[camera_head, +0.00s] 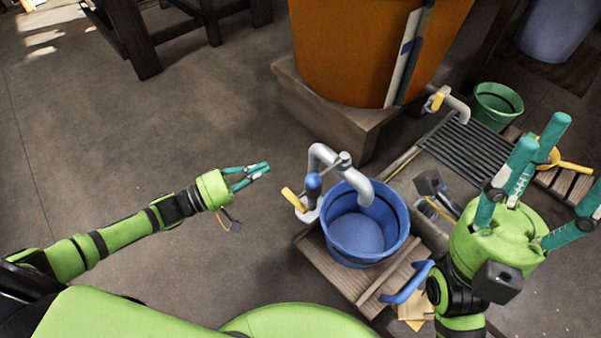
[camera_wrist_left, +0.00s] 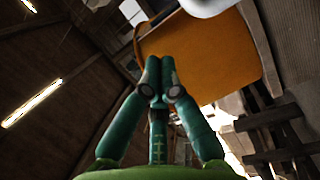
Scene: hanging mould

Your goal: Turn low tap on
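A grey curved tap (camera_head: 326,158) with a yellow lever (camera_head: 294,199) and a blue knob stands over a blue bucket (camera_head: 390,246). A second grey tap (camera_head: 455,105) with a yellow handle (camera_head: 437,101) comes off the large orange barrel (camera_head: 360,45). I cannot tell for sure which one is the low tap. My left gripper (camera_head: 267,167) is left of the curved tap, apart from it. Its fingertips meet with nothing between them, as the left wrist view (camera_wrist_left: 159,75) also shows. My right gripper (camera_head: 568,165) has its fingers spread and empty, right of the blue bucket.
The blue bucket stands on a wooden platform (camera_head: 338,272). A green bucket (camera_head: 497,104), a dark grate (camera_head: 466,145) and a yellow scoop (camera_head: 572,166) are at the right. The barrel rests on a wide block (camera_head: 315,112).

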